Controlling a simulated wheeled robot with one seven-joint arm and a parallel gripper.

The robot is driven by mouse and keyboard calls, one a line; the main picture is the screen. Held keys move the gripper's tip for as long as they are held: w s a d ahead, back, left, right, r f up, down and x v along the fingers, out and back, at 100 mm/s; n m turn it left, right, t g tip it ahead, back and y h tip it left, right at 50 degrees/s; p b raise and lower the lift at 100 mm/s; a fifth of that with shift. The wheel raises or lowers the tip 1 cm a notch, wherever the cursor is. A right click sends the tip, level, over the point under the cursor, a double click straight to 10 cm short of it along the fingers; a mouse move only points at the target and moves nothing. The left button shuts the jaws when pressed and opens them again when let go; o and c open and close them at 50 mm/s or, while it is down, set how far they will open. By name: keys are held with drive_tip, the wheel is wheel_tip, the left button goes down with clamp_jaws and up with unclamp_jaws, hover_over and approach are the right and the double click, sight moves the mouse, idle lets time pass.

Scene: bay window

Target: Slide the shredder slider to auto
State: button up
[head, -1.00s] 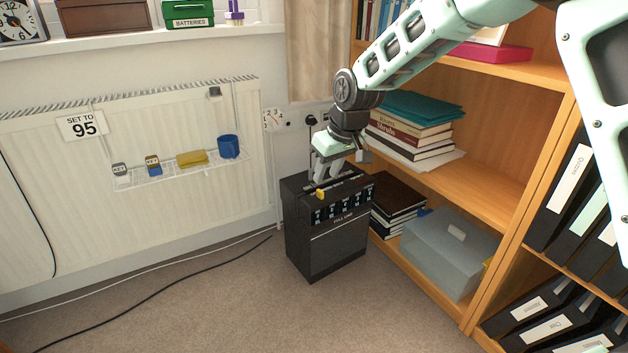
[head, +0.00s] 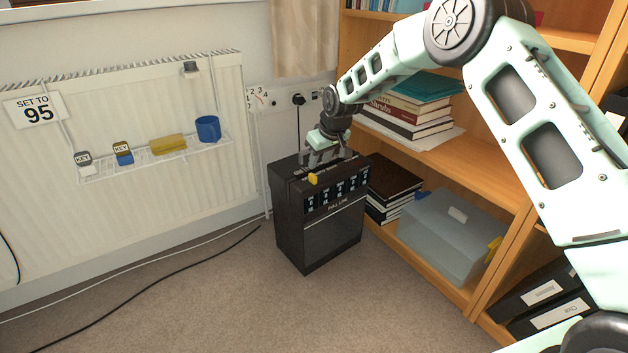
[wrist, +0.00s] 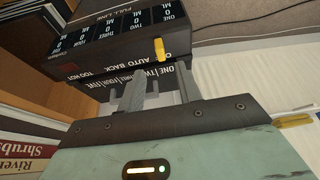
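The black shredder (head: 335,238) stands upright on the carpet beside the bookcase. Its yellow slider (head: 313,179) sticks up at the top front edge, toward the left. In the wrist view the yellow slider (wrist: 159,50) is beside the "O" and "AUTO" lettering, which appears upside down; its exact setting is hard to tell. My gripper (head: 322,160) is low over the shredder's top, behind the slider. In the wrist view my gripper (wrist: 158,88) has its two fingers apart with nothing between them, and the slider lies beyond the tips. Whether the fingers touch the top is unclear.
The wooden bookcase (head: 490,172) stands close on the right, with stacked books (head: 405,115) and a plastic box (head: 450,235). The radiator (head: 150,215) with a wire shelf (head: 150,163) is on the left. A black cable (head: 160,290) lies on the open carpet.

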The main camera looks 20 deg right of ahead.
sight(314, 175)
drive_tip(key=b+x, duration=0.2)
drive_tip(key=x, duration=0.5)
drive_tip(key=shift+f, duration=0.15)
clamp_jaws()
